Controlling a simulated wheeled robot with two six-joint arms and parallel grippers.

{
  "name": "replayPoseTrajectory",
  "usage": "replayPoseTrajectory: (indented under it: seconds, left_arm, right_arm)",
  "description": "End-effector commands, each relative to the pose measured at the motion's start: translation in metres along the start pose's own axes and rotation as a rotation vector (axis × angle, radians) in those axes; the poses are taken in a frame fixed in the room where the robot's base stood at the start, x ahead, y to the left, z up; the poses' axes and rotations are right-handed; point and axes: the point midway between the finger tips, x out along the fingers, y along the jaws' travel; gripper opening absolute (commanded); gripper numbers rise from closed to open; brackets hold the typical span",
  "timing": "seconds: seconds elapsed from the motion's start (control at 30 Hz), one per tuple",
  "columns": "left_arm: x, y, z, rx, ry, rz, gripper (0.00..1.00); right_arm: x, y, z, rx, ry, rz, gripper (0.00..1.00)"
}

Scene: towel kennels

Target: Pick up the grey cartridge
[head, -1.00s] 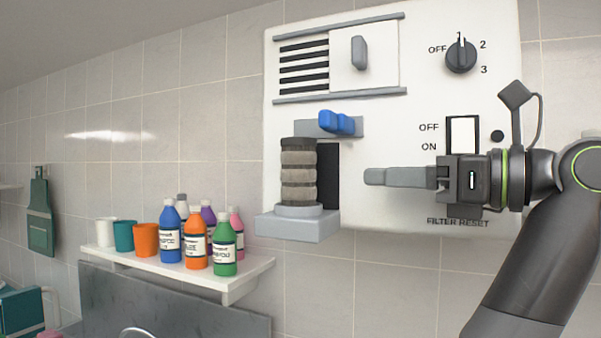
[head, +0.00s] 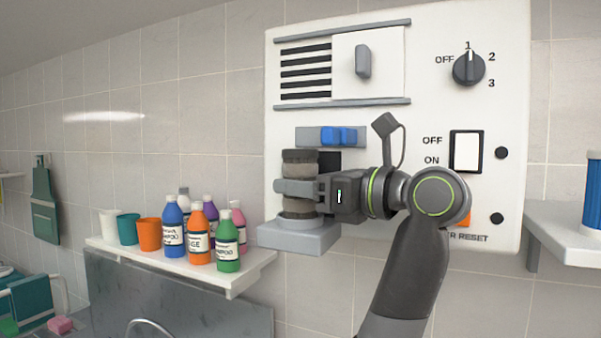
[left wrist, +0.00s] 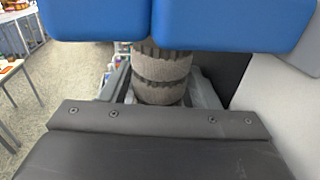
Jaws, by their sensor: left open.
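The grey cartridge (head: 300,206), a ribbed upright cylinder, stands in the grey holder (head: 300,236) on the front of the white wall panel. My left gripper (head: 296,188) is level with its middle, with a finger across its front. In the left wrist view the cartridge (left wrist: 162,78) is between the two open fingers, with a gap visible at the sides. The gripper hides part of the cartridge and the dark slot behind it. My right gripper is not in view.
A blue latch (head: 338,135) sits just above the cartridge and looms close in the left wrist view (left wrist: 228,22). A shelf (head: 190,260) with bottles and cups is at the left. The panel (head: 430,110) has a dial and a switch. Another shelf (head: 575,232) is at the right.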

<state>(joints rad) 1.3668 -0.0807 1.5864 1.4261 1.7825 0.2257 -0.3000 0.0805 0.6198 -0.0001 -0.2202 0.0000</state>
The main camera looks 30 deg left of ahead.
Motion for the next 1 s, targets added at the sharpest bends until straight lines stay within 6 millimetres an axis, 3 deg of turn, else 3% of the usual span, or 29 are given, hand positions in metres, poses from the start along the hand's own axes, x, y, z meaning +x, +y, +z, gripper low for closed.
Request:
replayPoseTrajectory:
  seconds: [0.33,0.57,1.0]
  left_arm:
    - [0.009,0.0001,-0.0006,0.0,0.0,-0.001,0.55]
    - [0.0088,0.0001,-0.0004,0.0,0.0,-0.001,0.25]
    - [0.0087,0.0003,0.0049,-0.002,-0.002,-0.001,0.25]
  right_arm:
    - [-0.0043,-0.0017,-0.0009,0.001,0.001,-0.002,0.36]
    - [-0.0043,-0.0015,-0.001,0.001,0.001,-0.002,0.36]
    - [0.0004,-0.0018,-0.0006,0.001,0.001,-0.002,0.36]
